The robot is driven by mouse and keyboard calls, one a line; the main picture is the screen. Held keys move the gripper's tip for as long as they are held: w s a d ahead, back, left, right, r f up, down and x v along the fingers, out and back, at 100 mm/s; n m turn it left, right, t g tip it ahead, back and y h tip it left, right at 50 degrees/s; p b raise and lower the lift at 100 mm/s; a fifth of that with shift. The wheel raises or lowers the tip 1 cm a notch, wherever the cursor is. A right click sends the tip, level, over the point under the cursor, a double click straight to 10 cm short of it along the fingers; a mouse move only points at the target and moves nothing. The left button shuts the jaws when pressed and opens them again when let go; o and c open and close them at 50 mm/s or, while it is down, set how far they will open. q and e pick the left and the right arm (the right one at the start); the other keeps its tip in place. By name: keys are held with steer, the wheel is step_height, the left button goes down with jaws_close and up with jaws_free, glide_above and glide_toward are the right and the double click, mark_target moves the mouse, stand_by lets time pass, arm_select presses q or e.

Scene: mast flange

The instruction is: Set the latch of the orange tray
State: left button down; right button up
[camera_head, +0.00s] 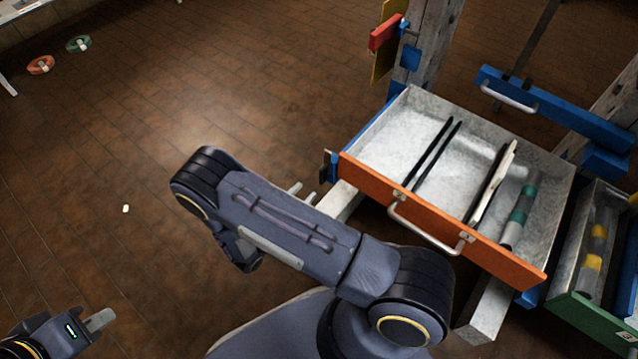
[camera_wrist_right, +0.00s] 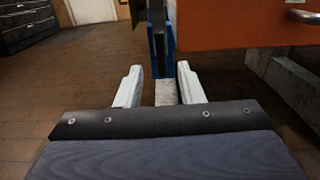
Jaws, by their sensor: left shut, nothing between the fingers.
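The orange tray (camera_head: 440,220) is a grey-walled drawer with an orange front and a pale bar handle; it sticks out of the rack. Its orange front fills the top right of the right wrist view (camera_wrist_right: 240,22). A blue and dark upright piece, seemingly the latch (camera_head: 328,168), sits at the front's left end; it also shows in the right wrist view (camera_wrist_right: 158,40). My right gripper (camera_head: 304,192) is open, its fingers apart just short of this piece (camera_wrist_right: 160,84). A pale block shows between the fingers, apparently beyond them. My left gripper (camera_head: 100,320) is shut and empty, at bottom left.
The tray holds dark rods, a pale strip and a green-banded tube. A green-fronted drawer (camera_head: 590,325) is at right, a blue bar with handle (camera_head: 560,108) behind. A red block (camera_head: 385,34) is on the post. Floor at left is mostly clear.

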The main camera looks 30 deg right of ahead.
mark_target(320, 177)
steer(key=b+x, duration=0.1)
steer(key=x, duration=0.6)
steer(key=shift+d, duration=0.3)
jaws_close()
